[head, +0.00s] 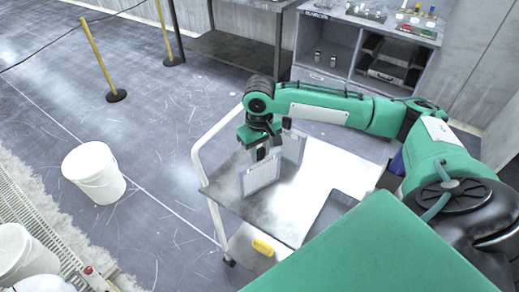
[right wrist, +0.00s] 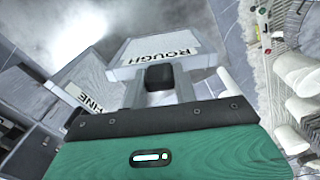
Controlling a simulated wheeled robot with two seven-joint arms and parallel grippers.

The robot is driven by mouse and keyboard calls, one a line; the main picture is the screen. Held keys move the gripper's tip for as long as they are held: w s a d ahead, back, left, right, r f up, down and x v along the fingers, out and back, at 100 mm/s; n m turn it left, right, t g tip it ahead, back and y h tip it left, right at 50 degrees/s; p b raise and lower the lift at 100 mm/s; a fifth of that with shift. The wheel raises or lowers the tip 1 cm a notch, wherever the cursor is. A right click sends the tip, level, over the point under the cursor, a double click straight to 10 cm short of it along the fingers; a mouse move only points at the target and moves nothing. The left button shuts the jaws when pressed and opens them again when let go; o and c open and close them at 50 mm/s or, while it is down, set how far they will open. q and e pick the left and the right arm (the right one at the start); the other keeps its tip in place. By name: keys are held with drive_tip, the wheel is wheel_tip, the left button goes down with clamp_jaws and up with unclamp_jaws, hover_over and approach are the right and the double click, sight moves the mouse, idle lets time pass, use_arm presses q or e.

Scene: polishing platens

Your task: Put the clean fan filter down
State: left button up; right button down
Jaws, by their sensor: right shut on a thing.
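My right gripper (head: 263,153) points down over the white cart and is shut on a pale, framed flat panel, the fan filter (head: 262,175). The filter is upright at the cart's left part, its lower edge at or just above the cart top (head: 222,193); I cannot tell if it touches. In the right wrist view the fingers (right wrist: 168,80) meet a panel marked ROUGH (right wrist: 170,48). A second upright panel (head: 294,146) stands close behind to the right; a panel marked FINE (right wrist: 88,92) shows in the wrist view. My left gripper is not in view.
A dark tray (head: 329,212) lies on the cart's right part. A yellow object (head: 263,247) is on the lower shelf. White buckets (head: 94,172) and yellow posts (head: 98,57) stand on the floor at left. A grey bench (head: 345,42) is at the back.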

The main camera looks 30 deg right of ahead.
drive_tip(key=c, duration=1.1)
unclamp_jaws()
drive_tip(key=shift+f, duration=0.1)
drive_tip(key=shift+r, duration=0.45)
wheel_tip(320, 180, up, 11)
drive_tip(key=b, duration=0.1)
drive_tip(key=shift+r+b, duration=0.2)
drive_tip(key=shift+b, duration=0.1)
drive_tip(key=shift+f, duration=0.1)
